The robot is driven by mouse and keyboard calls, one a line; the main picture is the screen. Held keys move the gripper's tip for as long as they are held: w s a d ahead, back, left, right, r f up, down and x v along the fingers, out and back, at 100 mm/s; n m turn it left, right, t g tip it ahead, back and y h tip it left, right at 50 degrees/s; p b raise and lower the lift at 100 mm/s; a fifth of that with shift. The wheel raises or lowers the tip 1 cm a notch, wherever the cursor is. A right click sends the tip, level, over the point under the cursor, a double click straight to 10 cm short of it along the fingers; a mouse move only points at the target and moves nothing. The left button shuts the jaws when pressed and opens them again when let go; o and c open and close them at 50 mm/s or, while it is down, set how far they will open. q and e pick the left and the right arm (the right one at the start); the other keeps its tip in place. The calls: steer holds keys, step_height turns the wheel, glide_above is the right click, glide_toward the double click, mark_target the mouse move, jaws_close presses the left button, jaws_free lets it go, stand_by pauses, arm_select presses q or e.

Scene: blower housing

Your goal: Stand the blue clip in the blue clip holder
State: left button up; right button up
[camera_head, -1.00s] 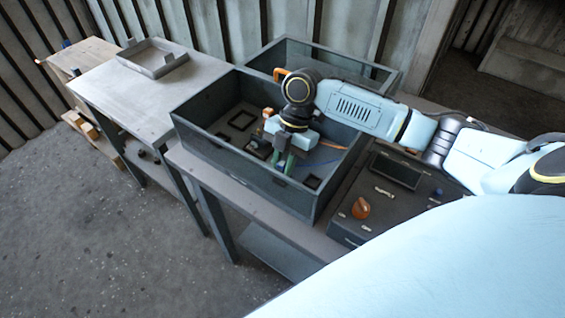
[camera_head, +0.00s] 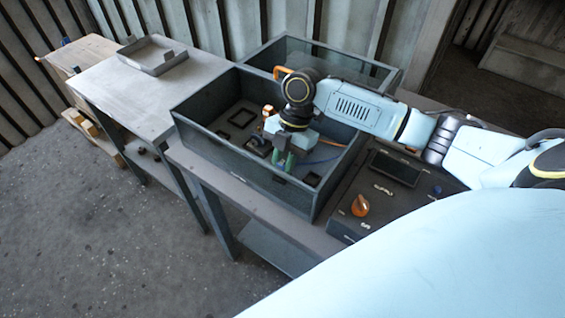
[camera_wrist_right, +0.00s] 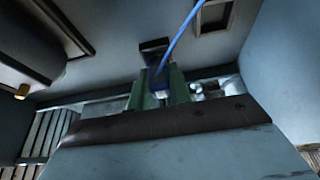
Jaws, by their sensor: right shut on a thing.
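My right gripper (camera_head: 283,160) is inside the near dark bin (camera_head: 235,150), fingers pointing down close to its front wall. In the right wrist view its green fingers (camera_wrist_right: 160,93) are shut on the blue clip (camera_wrist_right: 157,78), which has a blue cable (camera_wrist_right: 180,32) running up from it. A dark square fitting (camera_wrist_right: 154,46), which may be the blue clip holder, lies just beyond the clip on the bin floor. I cannot tell whether the clip touches it. In the head view the clip is largely hidden by the fingers. My left gripper is not in view.
A second bin (camera_head: 335,68) stands behind. A dark control panel with an orange knob (camera_head: 360,205) is to the right. A grey table with a shallow tray (camera_head: 152,56) stands at left. Square frames (camera_head: 242,118) and an orange part (camera_head: 268,111) are in the near bin.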

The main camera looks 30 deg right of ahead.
steer(key=shift+f, duration=0.35)
steer(key=o, duration=0.8)
steer(key=shift+o, duration=0.2)
steer(key=v, duration=1.3)
steer(key=shift+r, duration=0.15)
steer(key=shift+d, duration=0.15)
